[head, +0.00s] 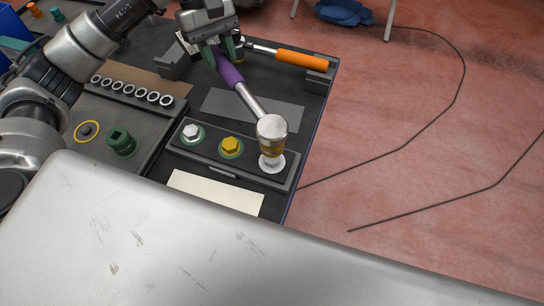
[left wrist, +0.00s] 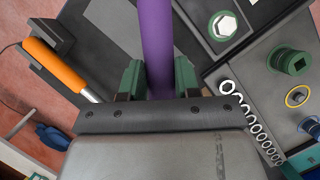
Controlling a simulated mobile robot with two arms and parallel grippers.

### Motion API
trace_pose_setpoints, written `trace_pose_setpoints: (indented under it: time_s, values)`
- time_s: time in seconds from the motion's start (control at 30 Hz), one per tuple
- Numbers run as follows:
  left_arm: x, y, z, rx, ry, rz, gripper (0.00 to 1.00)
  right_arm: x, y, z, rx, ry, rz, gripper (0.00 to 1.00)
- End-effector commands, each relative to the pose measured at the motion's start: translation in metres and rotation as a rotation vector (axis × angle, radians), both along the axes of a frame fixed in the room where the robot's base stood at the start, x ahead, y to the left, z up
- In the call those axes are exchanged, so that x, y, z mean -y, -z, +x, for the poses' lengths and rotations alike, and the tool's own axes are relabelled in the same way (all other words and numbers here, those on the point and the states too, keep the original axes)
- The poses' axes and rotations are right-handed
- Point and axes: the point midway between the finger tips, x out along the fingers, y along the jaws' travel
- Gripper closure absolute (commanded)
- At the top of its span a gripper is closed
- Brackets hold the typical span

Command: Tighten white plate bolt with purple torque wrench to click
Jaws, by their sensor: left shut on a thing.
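My left gripper (head: 224,48) is shut on the purple handle of the torque wrench (head: 230,75); the left wrist view also shows the purple handle (left wrist: 157,40) between the green fingers (left wrist: 158,80). The wrench slants down to the right. Its round silver head (head: 272,129) and gold-banded socket stand over the white plate (head: 272,164) at the right end of a dark block (head: 222,172). The socket hides the bolt there, so I cannot tell how it is seated. My right gripper is not in view.
A silver hex bolt (head: 191,131) and a yellow bolt (head: 230,146) sit left on the same block. An orange-handled tool (head: 300,60) rests in holders behind. A row of sockets (head: 130,90) and a green cylindrical part (head: 121,142) are at left. A cream card (head: 215,192) lies in front.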

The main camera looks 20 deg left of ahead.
Motion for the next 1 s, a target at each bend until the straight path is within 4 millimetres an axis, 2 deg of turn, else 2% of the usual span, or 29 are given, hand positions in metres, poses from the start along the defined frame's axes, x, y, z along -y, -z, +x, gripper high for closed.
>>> trace_pose_setpoints:
  time_s: [0.6,0.87,0.9,1.0]
  values:
    - [0.0,-0.04,0.0,0.003,0.001,-0.002,1.0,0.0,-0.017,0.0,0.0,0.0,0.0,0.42]
    - [0.0,-0.041,0.0,0.002,0.0,-0.002,1.0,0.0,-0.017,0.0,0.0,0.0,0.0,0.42]
    - [0.0,-0.041,0.0,0.003,0.001,-0.002,0.71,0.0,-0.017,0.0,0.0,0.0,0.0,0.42]
    - [0.0,-0.041,0.0,0.003,0.001,-0.002,0.87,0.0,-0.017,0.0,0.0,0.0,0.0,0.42]
